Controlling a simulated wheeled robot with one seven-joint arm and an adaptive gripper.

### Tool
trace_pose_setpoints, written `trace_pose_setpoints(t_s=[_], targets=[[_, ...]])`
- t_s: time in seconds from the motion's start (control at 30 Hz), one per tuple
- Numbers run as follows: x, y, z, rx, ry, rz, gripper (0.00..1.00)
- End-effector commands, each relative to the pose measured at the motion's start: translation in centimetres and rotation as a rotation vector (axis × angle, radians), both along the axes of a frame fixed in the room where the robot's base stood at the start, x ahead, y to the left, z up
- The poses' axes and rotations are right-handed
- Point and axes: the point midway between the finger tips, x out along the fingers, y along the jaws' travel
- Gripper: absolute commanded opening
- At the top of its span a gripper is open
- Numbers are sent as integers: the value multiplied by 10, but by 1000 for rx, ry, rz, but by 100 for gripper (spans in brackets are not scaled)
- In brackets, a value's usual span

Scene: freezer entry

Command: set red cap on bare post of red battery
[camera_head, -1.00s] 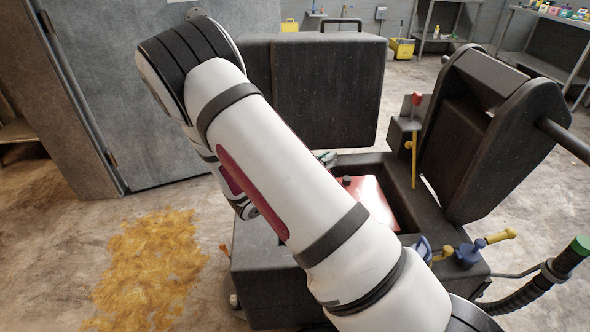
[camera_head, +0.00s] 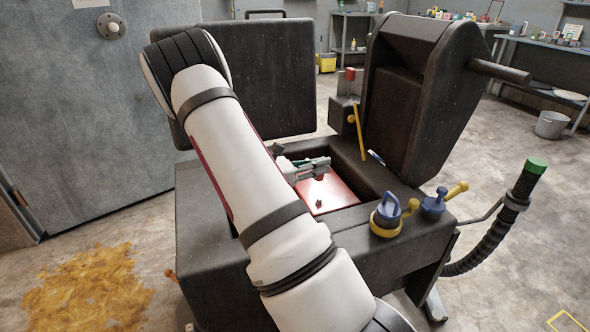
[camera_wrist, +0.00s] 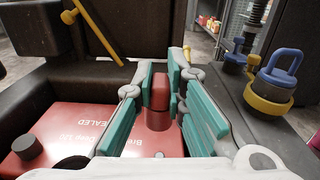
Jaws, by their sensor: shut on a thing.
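The red battery (camera_head: 335,192) lies in the well of the dark machine, and its red top with white lettering shows in the wrist view (camera_wrist: 95,117). A short dark post or cap (camera_wrist: 27,147) stands on its left part in the wrist view; it also shows in the head view (camera_head: 319,203). My gripper (camera_wrist: 160,75), with teal pads, is shut on the red cap (camera_wrist: 158,92), which is upright over the battery's top. My gripper also shows in the head view (camera_head: 312,167). I cannot tell whether the cap touches or sits on the bare post, which is hidden.
The dark walls of the well (camera_head: 375,186) surround the battery closely. A blue-and-yellow padlock-like piece (camera_head: 387,213) and a blue-and-yellow valve (camera_head: 434,206) stand on the front rim. A yellow lever (camera_head: 360,132) rises behind the well. A raised dark cover (camera_head: 412,95) stands at the right.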

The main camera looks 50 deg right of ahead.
Motion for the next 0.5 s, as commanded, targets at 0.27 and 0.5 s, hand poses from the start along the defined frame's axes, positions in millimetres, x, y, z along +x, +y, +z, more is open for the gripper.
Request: trace_pose_setpoints(t_s=[0.27, 0.5], targets=[[-9, -8, -5, 1, -2, -32, 0], [-9, -8, -4, 1, -2, -30, 0]])
